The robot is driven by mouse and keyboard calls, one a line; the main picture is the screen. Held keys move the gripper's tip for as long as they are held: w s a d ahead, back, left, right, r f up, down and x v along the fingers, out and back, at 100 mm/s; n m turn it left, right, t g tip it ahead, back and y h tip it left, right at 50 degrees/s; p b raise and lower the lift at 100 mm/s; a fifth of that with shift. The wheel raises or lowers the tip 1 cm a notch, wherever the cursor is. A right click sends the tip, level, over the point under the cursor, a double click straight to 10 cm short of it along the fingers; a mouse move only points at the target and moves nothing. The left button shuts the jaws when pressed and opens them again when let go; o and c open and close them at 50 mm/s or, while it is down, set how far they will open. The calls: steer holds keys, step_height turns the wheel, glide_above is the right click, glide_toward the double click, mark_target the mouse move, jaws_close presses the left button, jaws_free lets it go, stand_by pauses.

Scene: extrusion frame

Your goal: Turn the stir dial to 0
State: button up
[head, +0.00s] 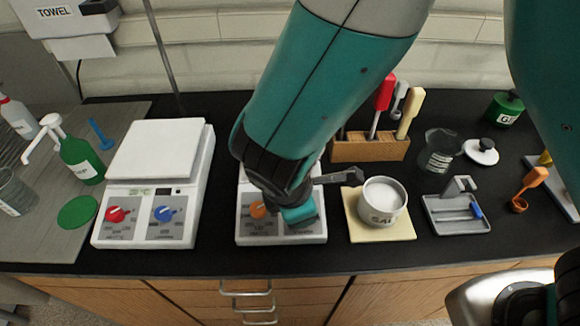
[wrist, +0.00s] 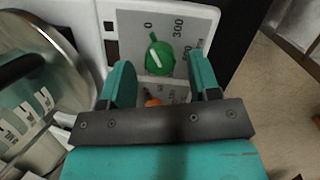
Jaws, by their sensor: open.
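The middle white hotplate unit (head: 240,235) stands on the black bench, its top mostly hidden behind my arm. An orange dial (head: 258,209) shows on the left of its front panel, and is partly hidden in the wrist view (wrist: 152,102). In the wrist view a green dial (wrist: 159,57) with a white pointer line sits on a grey panel marked 0 and 300. The pointer end looks turned toward the 0 side; its exact reading is unclear. My gripper (wrist: 160,66) is open, its fingers apart on either side of the green dial, contact not visible. The head view shows my gripper (head: 300,213) over the panel's right part.
A second white unit (head: 150,185) with red and blue dials stands left. A jar (head: 382,200) on a yellow mat and a grey holder (head: 457,213) stand right. A dark handle (head: 340,176) sticks out beside my gripper. A round vessel (wrist: 72,50) fills the wrist view's left.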

steer(key=b+v, duration=0.1)
steer(key=v, duration=1.5)
steer(key=shift+b, duration=0.35)
steer(key=shift+d, duration=0.1)
steer(key=s+d+r+m+g+y+b, duration=0.1)
steer(key=s+d+m+y, duration=0.2)
steer(key=d+m, duration=0.3)
steer(key=s+d+r+m+g+y+b, duration=0.1)
steer(key=s+d+m+g+y, duration=0.1)
steer(key=d+m, duration=0.5)
steer(key=shift+s+d+r+m+y, duration=0.2)
steer(key=shift+s+d+m+y, duration=0.15)
steer(key=shift+y, duration=0.45)
